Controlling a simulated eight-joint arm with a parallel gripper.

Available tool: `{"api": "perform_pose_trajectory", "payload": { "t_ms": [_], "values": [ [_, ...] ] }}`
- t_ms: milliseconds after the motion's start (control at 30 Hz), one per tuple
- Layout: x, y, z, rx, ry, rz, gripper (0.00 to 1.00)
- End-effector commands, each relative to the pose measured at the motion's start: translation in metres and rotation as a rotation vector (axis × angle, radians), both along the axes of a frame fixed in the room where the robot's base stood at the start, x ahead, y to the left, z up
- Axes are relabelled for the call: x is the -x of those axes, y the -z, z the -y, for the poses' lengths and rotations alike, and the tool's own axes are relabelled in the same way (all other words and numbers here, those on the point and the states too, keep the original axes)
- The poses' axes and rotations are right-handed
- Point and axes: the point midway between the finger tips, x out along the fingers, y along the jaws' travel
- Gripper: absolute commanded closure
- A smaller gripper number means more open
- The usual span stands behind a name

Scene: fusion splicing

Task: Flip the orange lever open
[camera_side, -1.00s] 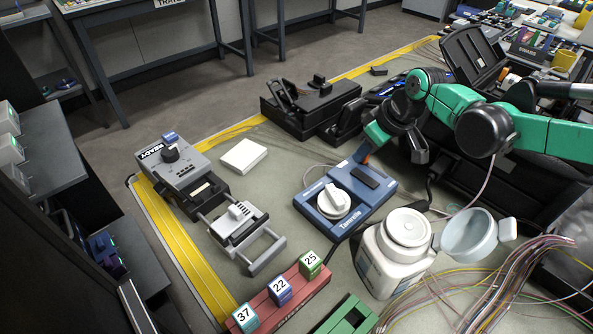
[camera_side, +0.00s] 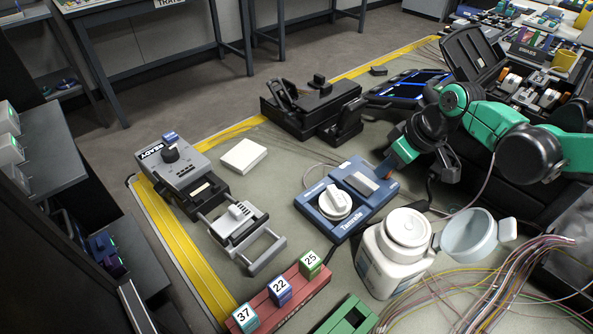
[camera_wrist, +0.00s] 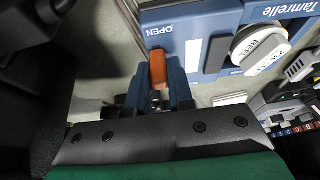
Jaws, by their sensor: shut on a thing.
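The orange lever (camera_wrist: 158,66) stands at the edge of the blue Tamrelle device (camera_wrist: 186,24), beside its OPEN label, in the wrist view. The fingers of my gripper (camera_wrist: 158,88) are around the lever's lower part and shut on it. In the side view my gripper (camera_side: 389,164) is at the right back edge of the blue device (camera_side: 318,216), and the lever is mostly hidden by the fingers. A grey rectangular part (camera_side: 362,183) and a white REEL disc (camera_side: 335,202) are on the device's top.
A white jar (camera_side: 392,262) with an open lid (camera_side: 467,236) stands in front of my arm. A black unit (camera_side: 300,110) is behind the device, and a white box (camera_side: 243,156) lies to its left. Loose cables (camera_side: 500,275) cover the front right.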

Motion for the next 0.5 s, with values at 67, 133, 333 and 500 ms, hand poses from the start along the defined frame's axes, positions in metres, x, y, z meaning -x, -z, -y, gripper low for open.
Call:
{"api": "perform_pose_trajectory", "payload": {
  "t_ms": [67, 133, 333, 500],
  "values": [
    [-0.0002, -0.0001, -0.0001, 0.001, -0.001, 0.000, 1.00],
    [-0.0003, -0.0001, -0.0001, 0.001, -0.001, 0.000, 1.00],
    [-0.0004, -0.0001, -0.0002, 0.000, -0.001, 0.000, 0.50],
    [-0.0005, 0.0000, -0.0003, 0.000, -0.001, 0.000, 0.50]
  ]
}}
